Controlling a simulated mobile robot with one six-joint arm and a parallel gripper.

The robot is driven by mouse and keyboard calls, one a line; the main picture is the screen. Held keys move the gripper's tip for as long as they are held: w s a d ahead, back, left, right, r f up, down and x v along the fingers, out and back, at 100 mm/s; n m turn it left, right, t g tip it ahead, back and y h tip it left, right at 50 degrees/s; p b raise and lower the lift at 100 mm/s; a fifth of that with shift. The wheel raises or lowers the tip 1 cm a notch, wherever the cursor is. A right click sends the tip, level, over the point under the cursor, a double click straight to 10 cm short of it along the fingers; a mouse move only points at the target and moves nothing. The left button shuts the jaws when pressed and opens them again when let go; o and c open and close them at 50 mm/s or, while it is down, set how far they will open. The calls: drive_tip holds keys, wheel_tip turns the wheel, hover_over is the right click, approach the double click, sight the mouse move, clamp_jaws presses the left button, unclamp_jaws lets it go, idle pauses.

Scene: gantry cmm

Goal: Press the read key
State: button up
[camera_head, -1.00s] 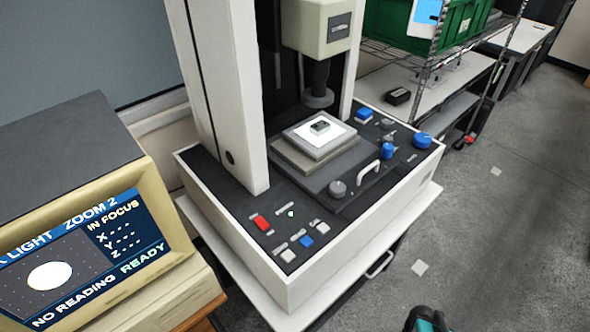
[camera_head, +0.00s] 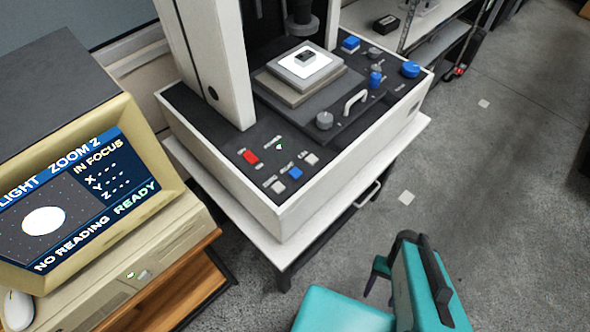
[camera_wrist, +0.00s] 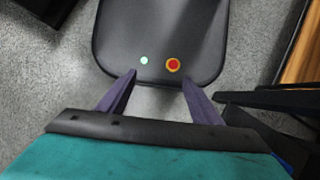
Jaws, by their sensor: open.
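The measuring machine (camera_head: 290,150) stands in the middle of the head view. Its front panel carries a group of small keys: a blue key (camera_head: 295,173) between a pale key at its left (camera_head: 277,187) and another pale key at its right (camera_head: 311,159). Their labels are too small to read, so I cannot tell which is the read key. A red switch (camera_head: 249,157) and a green light (camera_head: 279,147) sit behind them. My gripper (camera_wrist: 160,77) is open and empty in the wrist view, over the floor side and away from the panel. My teal arm shows at the lower right of the head view.
The monitor (camera_head: 80,195) at left shows "NO READING" and "READY". A small dark part (camera_head: 305,56) lies on the lit stage (camera_head: 284,72). Knobs and a white handle (camera_head: 355,102) rise from the panel's right. Grey floor (camera_head: 480,180) is open at right.

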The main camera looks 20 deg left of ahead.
clamp_jaws()
idle(1.5)
